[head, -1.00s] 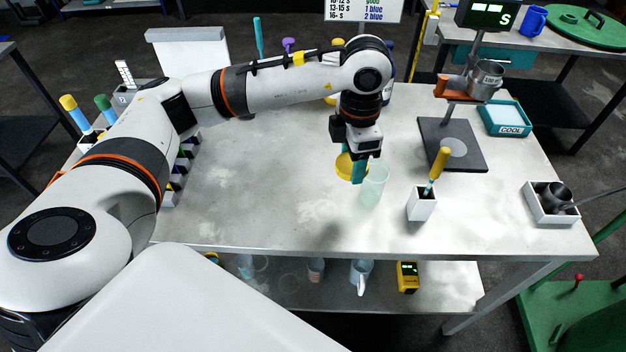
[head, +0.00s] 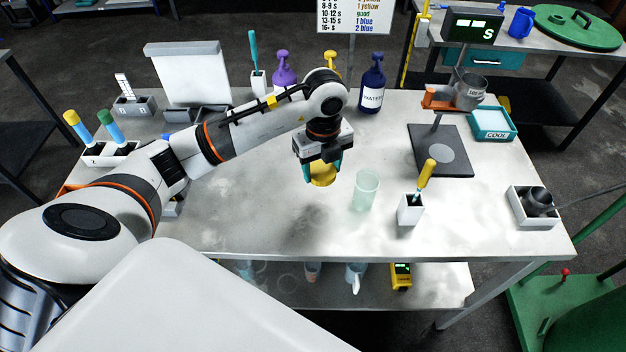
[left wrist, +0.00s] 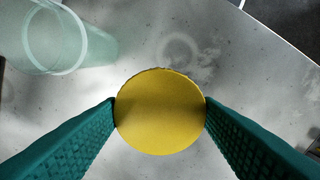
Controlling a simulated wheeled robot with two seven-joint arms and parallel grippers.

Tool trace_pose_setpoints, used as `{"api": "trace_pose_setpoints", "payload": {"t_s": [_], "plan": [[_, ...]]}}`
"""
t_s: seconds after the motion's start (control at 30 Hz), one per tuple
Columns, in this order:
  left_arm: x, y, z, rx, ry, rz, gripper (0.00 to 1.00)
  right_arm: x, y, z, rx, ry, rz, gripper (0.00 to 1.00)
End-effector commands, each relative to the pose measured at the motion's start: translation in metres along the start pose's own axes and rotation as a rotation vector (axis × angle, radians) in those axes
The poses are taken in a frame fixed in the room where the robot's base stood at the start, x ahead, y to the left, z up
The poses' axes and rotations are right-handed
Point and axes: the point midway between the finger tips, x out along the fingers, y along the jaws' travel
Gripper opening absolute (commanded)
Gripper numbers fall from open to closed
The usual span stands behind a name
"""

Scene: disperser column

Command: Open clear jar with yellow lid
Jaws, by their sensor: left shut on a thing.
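The clear jar (head: 366,192) stands upright on the table, pale green and see-through, with its top open. It also shows at the upper left of the left wrist view (left wrist: 72,35). The yellow lid (head: 322,174) is off the jar, to its left in the head view. My left gripper (head: 321,170) is shut on the lid, its teal fingers pressing the rim from both sides, as the left wrist view shows (left wrist: 160,112). The lid seems to hang above the table; its exact height is hard to tell. My right gripper is not in view.
A white holder (head: 410,210) with a yellow-handled tool (head: 425,175) stands just right of the jar. A dark plate (head: 440,150) lies behind it. Bottles, including a dark blue one (head: 372,85), line the back. The table's front middle is clear.

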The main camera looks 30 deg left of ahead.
Motion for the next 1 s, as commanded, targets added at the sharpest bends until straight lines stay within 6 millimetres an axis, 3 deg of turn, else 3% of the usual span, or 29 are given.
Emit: {"api": "trace_pose_setpoints", "payload": {"t_s": [0.2, 0.6, 1.0], "plan": [[0.039, -0.002, 0.001, 0.000, -0.002, -0.005, 0.30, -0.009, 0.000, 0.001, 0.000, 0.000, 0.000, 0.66], [0.082, -0.001, 0.001, 0.001, -0.001, -0.003, 0.30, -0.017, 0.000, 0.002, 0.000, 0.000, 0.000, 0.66], [0.091, -0.001, 0.001, 0.003, 0.000, -0.001, 0.30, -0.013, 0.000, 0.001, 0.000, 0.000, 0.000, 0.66]]}}
